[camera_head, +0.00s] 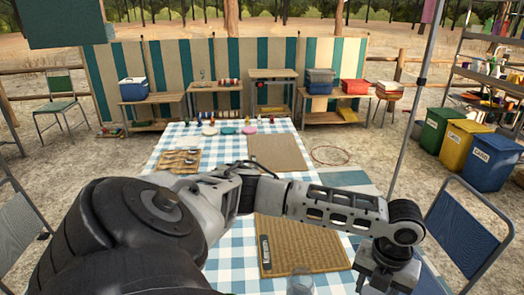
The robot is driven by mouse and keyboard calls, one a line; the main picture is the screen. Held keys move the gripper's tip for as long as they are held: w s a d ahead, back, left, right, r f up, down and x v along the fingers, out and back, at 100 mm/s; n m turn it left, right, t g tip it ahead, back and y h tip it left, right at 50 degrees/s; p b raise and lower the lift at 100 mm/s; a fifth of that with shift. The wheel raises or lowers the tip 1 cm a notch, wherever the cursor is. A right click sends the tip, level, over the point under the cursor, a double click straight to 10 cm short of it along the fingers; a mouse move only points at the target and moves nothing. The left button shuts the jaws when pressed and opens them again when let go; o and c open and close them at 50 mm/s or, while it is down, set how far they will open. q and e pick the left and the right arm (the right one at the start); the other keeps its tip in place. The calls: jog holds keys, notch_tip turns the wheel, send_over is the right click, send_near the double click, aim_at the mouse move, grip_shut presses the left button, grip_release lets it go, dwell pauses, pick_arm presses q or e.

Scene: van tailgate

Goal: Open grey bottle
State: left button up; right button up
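A small dark grey, bottle-like object (265,250) lies along the left edge of the near woven mat (310,240) on the checked table; I cannot tell for sure whether it is the grey bottle, and no opening or cap can be made out. My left arm comes in from the left and crosses over the table. Its wrist end, with the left gripper (385,280), hangs at the lower right, right of the mat and apart from the dark object. The fingers are cut off or too dark to make out. My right gripper is not in view.
A clear glass (300,281) stands at the near table edge, partly cut off. A second mat (277,152), a wooden board with cutlery (178,160) and small items lie farther back on the checked cloth (225,250). A blue chair (466,235) stands right.

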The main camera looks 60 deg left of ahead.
pick_arm(q)
jog(key=a+m, duration=0.2)
jog(key=m, duration=0.1)
jog(key=shift+s+a+m+p, duration=0.1)
jog(key=shift+a+m+p, duration=0.1)
jog(key=shift+m+p, duration=0.1)
notch_tip(320, 180, down, 9)
jog(key=b, duration=0.8)
jog(key=shift+f+b, duration=0.5)
jog(key=shift+b, duration=0.5)
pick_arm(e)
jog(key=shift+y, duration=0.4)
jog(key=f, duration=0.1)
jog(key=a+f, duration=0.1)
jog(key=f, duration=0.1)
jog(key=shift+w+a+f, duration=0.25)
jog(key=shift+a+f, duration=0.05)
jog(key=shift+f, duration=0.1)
pick_arm(q)
jog(key=o, duration=1.1)
jog(key=shift+r, duration=0.1)
notch_tip(320, 180, up, 16)
jog(key=shift+f+p, duration=0.1)
jog(key=shift+p, duration=0.65)
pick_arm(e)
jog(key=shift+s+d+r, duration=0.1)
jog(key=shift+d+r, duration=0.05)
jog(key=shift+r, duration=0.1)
